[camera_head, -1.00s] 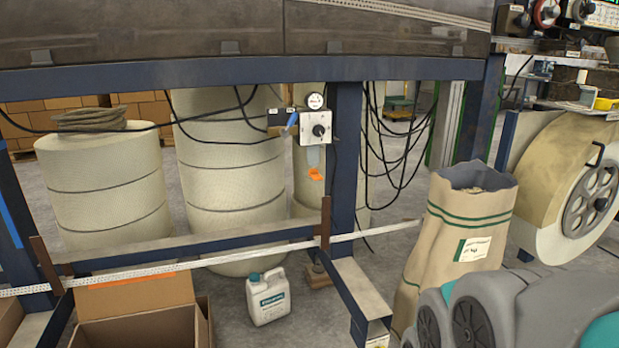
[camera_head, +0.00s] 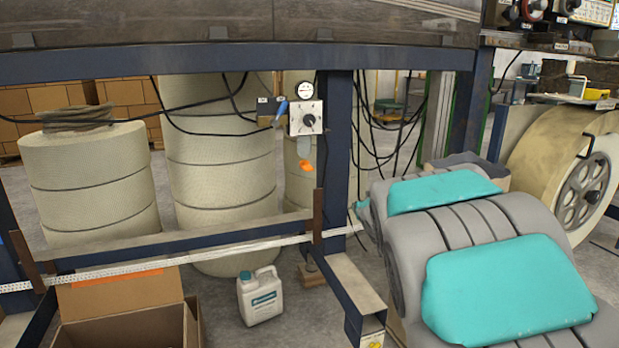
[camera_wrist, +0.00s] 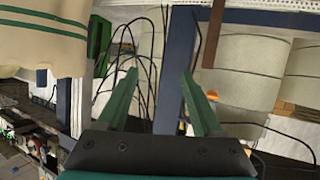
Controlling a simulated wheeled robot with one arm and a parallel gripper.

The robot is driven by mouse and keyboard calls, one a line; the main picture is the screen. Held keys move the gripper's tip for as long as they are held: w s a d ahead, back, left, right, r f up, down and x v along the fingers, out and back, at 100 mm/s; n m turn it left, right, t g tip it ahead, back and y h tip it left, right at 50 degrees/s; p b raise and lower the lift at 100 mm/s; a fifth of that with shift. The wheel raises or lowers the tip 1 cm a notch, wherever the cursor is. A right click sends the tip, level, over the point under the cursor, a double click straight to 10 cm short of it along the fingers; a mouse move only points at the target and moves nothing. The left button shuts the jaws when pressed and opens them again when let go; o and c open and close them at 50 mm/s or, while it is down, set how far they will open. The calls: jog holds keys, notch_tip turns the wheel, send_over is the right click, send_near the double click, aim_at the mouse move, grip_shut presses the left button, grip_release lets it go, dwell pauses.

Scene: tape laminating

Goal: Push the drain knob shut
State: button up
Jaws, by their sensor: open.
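A black knob (camera_head: 309,120) sits on a white square plate (camera_head: 294,128) on the dark blue post (camera_head: 339,150), below a small round gauge (camera_head: 304,90); I cannot tell for certain that it is the drain knob. The knob is not clearly seen there.
Black cables (camera_head: 385,130) hang right of the post. A white jug (camera_head: 260,296) and an open cardboard box (camera_head: 125,310) stand on the floor at lower left. A perforated white strip (camera_head: 210,253) crosses low along the frame. A paper sack (camera_wrist: 50,40) shows in the wrist view.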

jog(key=w+a+r+n+t+y, duration=0.2)
jog(key=w+a+t+y, duration=0.1)
jog(key=w+a, duration=0.35)
jog(key=n+t+y+b, duration=0.1)
jog(key=n+y+b, duration=0.1)
jog(key=y, duration=0.2)
send_near(310, 170)
jog(key=w, duration=0.2)
jog(key=shift+a+x, duration=0.15)
jog(key=shift+x, duration=1.85)
jog(key=shift+a+x, duration=0.15)
jog(key=shift+x, duration=1.8)
jog(key=shift+s, duration=0.1)
jog(key=shift+c, duration=0.3)
grip_shut()
